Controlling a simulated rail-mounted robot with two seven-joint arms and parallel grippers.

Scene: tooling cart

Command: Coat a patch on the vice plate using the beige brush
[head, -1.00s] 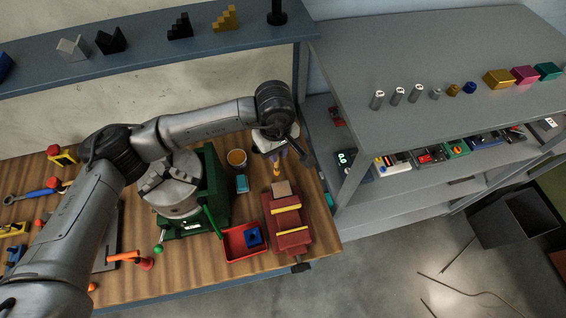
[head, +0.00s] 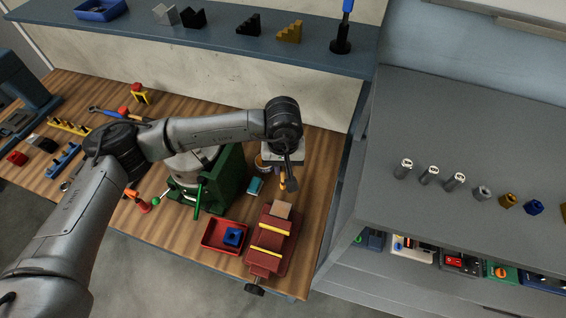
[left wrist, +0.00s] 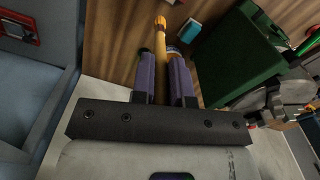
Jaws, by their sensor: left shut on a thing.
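My left gripper (head: 286,176) is shut on the beige brush (left wrist: 160,62), which shows as a tan shaft between the purple-grey fingers (left wrist: 164,82) in the left wrist view. The brush's orange-yellow end (left wrist: 160,23) points away from the gripper. In the head view the brush (head: 282,186) shows only in part below the gripper. The red vice (head: 270,246) with yellow strips stands at the bench's front right. A tan plate (head: 281,210) sits at its far end, just below the brush in the picture. I cannot tell whether they touch. My right gripper is not in view.
A pot (head: 261,162) is partly hidden behind the gripper. A teal block (head: 254,186) and a green machine (head: 226,182) stand left of it. A red tray (head: 219,246) with a blue part lies beside the vice. A grey shelf unit (head: 480,150) stands right.

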